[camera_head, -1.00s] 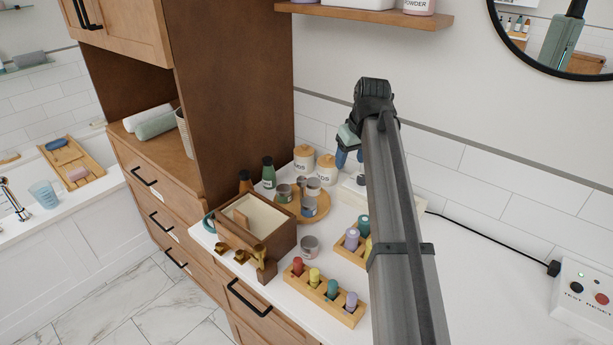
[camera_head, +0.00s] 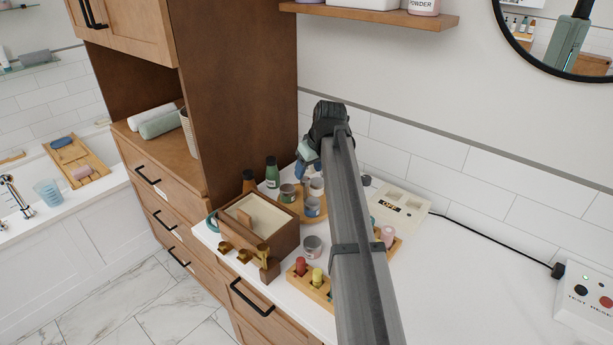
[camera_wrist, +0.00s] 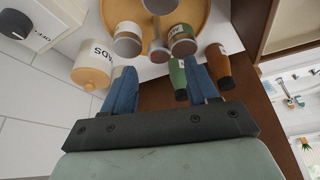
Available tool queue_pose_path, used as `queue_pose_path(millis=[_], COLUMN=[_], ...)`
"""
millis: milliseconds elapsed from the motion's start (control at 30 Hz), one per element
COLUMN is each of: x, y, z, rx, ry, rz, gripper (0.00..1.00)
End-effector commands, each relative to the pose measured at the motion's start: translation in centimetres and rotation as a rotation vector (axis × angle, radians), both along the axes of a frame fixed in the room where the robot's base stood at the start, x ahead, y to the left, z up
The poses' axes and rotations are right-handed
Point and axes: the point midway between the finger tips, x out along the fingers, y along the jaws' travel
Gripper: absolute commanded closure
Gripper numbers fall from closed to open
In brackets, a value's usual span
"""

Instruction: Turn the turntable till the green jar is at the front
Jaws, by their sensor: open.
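The turntable (camera_head: 297,207) is a round wooden tray on the counter, carrying several small grey-lidded jars. A jar with a green side (camera_head: 287,196) stands at its left in the head view. A jar with a blue side (camera_head: 312,208) stands at its front, and a paler one (camera_head: 317,187) behind. The turntable (camera_wrist: 202,18) also shows at the top of the wrist view. My gripper (camera_head: 308,170) is behind the turntable, pointing down. Its blue fingers are apart and empty in the wrist view (camera_wrist: 160,80), with the turntable beyond their tips.
A green bottle (camera_head: 272,175) and a brown bottle (camera_head: 249,181) stand beside the turntable, near my fingers in the wrist view. A lidded canister (camera_wrist: 93,65) is close too. A wooden box (camera_head: 283,240) and a loose grey-lidded jar (camera_head: 312,246) are in front.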

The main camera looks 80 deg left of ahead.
Motion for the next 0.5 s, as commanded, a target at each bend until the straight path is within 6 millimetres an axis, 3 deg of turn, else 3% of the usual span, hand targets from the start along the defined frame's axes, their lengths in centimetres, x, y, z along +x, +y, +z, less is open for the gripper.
queue_pose_path(millis=[200, 500], x=[-0.6, -0.8], y=[1.0, 1.4], z=[-2.7, -3.9], rx=[-0.001, 0.0], ry=[-0.001, -0.001], rz=[0.0, 0.0], gripper=[0.42, 0.42])
